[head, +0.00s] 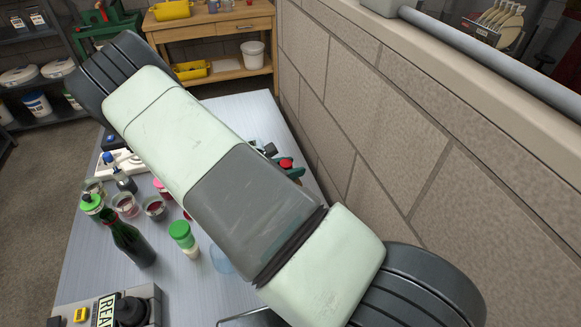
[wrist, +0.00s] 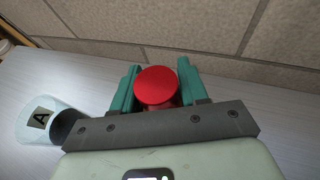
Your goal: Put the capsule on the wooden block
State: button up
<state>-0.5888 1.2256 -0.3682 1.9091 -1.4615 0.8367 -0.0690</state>
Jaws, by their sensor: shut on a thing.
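A red capsule with a round top (wrist: 156,86) is between the two green fingers of my gripper (wrist: 157,76) in the wrist view. The gripper is shut on it. In the head view, a small part of the red capsule (head: 286,163) and a green finger show past the edge of my arm. How high the capsule is above the table cannot be told. I cannot make out the wooden block in either view; my arm hides much of the table in the head view.
A clear cup with an A label (wrist: 40,121) lies left of my gripper. A dark green bottle (head: 130,243), a green-capped bottle (head: 184,238), several small jars and a grey device (head: 130,308) stand on the table's left side. A block wall (head: 400,150) borders the table's right.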

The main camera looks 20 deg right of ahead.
jog(key=shift+f, duration=0.15)
jog(key=o, duration=0.6)
jog(key=shift+a+r, duration=0.15)
jog(key=shift+r, duration=0.05)
jog(key=v, duration=1.1)
jog(key=s+d+r+m+g+y, duration=0.2)
jog(key=s+r+m+y, duration=0.45)
jog(key=r, duration=0.75)
jog(key=s+d+r+m+g+y, duration=0.1)
jog(key=s+d+r+m+y, duration=0.15)
jog(key=s+r+m, duration=0.8)
jog(key=s+r+m+t+y, duration=0.1)
jog(key=s+r, duration=0.1)
jog(key=r, duration=0.1)
jog(key=s+a+r+m+t+y, duration=0.1)
jog(key=r+m, duration=0.1)
jog(key=r, duration=0.1)
jog(key=s+a+r+m+t+y, duration=0.1)
jog(key=s+r+m, duration=0.1)
jog(key=r, duration=0.1)
jog(key=shift+s+r, duration=0.25)
jog(key=shift+s, duration=0.05)
